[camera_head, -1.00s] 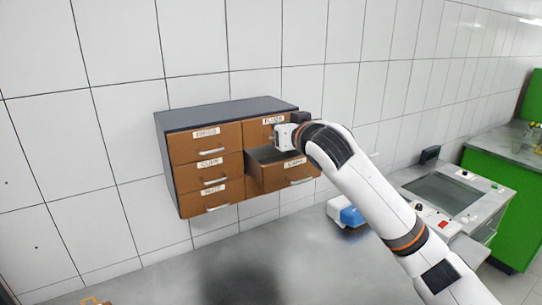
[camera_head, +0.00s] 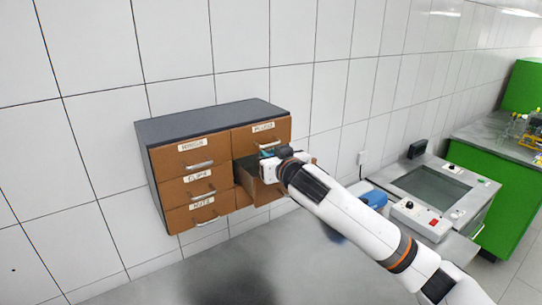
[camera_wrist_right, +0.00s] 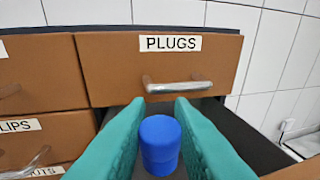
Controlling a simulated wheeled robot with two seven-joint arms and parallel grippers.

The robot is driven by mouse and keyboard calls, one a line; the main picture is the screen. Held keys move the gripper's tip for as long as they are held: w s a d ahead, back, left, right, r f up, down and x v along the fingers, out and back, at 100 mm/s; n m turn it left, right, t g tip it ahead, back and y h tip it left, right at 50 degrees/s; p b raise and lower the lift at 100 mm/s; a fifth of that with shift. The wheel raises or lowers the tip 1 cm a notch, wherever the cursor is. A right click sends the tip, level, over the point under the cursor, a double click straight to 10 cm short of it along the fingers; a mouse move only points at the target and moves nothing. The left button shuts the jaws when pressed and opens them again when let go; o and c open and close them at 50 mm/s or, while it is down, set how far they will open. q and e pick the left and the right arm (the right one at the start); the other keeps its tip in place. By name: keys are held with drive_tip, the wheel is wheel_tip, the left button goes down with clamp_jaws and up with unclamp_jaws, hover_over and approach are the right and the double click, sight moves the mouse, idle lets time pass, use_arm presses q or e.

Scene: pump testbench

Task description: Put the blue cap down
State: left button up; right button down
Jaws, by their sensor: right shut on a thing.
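The blue cap (camera_wrist_right: 159,145) is between the two teal fingers of my right gripper (camera_wrist_right: 159,101) in the right wrist view, and the fingers are shut on it. In the head view my right gripper (camera_head: 268,163) is at the open drawer (camera_head: 247,185) in the right column of the brown cabinet (camera_head: 170,135). The drawer's dark inside shows around the fingers in the wrist view. The closed PLUGS drawer (camera_wrist_right: 115,72) is just beyond and above. The cap cannot be made out in the head view. My left gripper is not in view.
The grey table (camera_head: 190,275) below the cabinet is largely clear. A blue and white object (camera_head: 374,197) is partly behind my right arm. A bench device with a dark panel (camera_head: 435,186) and a green cabinet (camera_head: 475,178) stand at the right.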

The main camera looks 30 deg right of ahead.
drive_tip(key=shift+f, duration=0.35)
drive_tip(key=shift+s+f, duration=0.1)
drive_tip(key=shift+f, duration=0.15)
use_arm(q)
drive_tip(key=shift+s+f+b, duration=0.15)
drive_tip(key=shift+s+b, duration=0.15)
drive_tip(key=shift+b, duration=0.05)
use_arm(e)
drive_tip(key=shift+f, duration=0.4)
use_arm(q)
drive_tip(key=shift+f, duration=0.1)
use_arm(e)
drive_tip(key=shift+f, duration=0.1)
drive_tip(key=c, duration=1.3)
unclamp_jaws()
drive_tip(key=shift+o, duration=0.2)
